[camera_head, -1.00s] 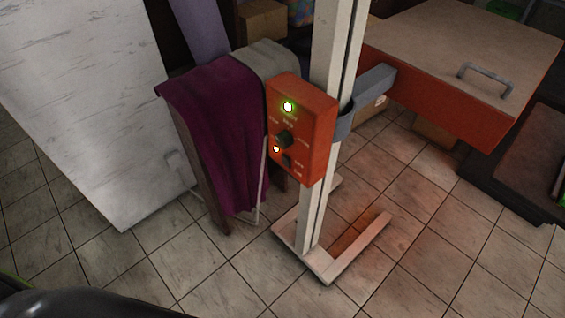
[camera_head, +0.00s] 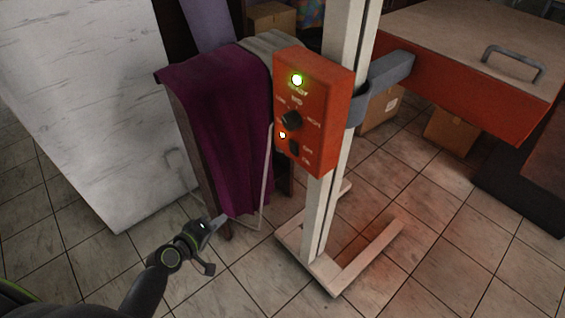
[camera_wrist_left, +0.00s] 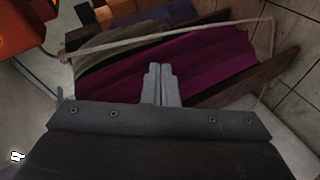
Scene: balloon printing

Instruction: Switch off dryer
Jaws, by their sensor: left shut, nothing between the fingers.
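The dryer's orange control box (camera_head: 310,85) is fixed to a white upright post in the head view. It carries a lit green lamp (camera_head: 297,80), a dark round knob (camera_head: 291,119), a small lit orange lamp (camera_head: 282,135) and a dark switch (camera_head: 294,147) below. The switch's position is too small to tell. My left gripper (camera_head: 218,223) is low and left of the box, apart from it, in front of the purple cloth. In the left wrist view its fingers (camera_wrist_left: 161,84) are together and empty; an orange corner of the box (camera_wrist_left: 25,22) shows at top left. My right gripper is not in view.
The dryer's orange heating head (camera_head: 455,90) with a grey handle is right of the post. Purple cloth (camera_head: 205,120) hangs on a rack beside the box. A white panel (camera_head: 85,110) stands at left. The post's white base (camera_head: 350,265) lies on the tiled floor.

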